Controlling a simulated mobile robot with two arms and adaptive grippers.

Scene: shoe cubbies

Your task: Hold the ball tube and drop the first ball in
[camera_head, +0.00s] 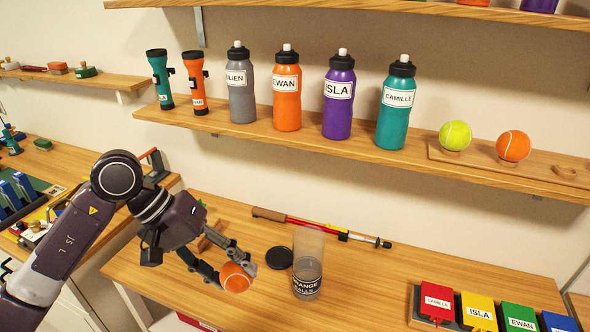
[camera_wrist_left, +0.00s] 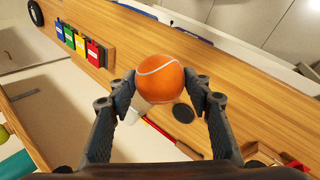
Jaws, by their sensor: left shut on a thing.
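My left gripper (camera_head: 233,276) is shut on an orange ball (camera_head: 236,283) with a pale seam, just left of the ball tube. The left wrist view shows the ball (camera_wrist_left: 159,78) between the two fingertips (camera_wrist_left: 160,90). The clear ball tube (camera_head: 309,252) stands upright on the table, with a dark label reading "ORANGE BALLS" low on it. The tube and ball are apart in the head view. In the left wrist view the tube (camera_wrist_left: 137,113) is partly hidden behind the ball. My right gripper is not in view.
A black round lid (camera_head: 278,257) lies left of the tube on the wooden table (camera_head: 380,283). A red pole (camera_head: 318,228) lies behind. Coloured name boxes (camera_head: 478,311) stand at right. The shelf above holds bottles (camera_head: 340,95), a green ball (camera_head: 455,134) and another orange ball (camera_head: 513,146).

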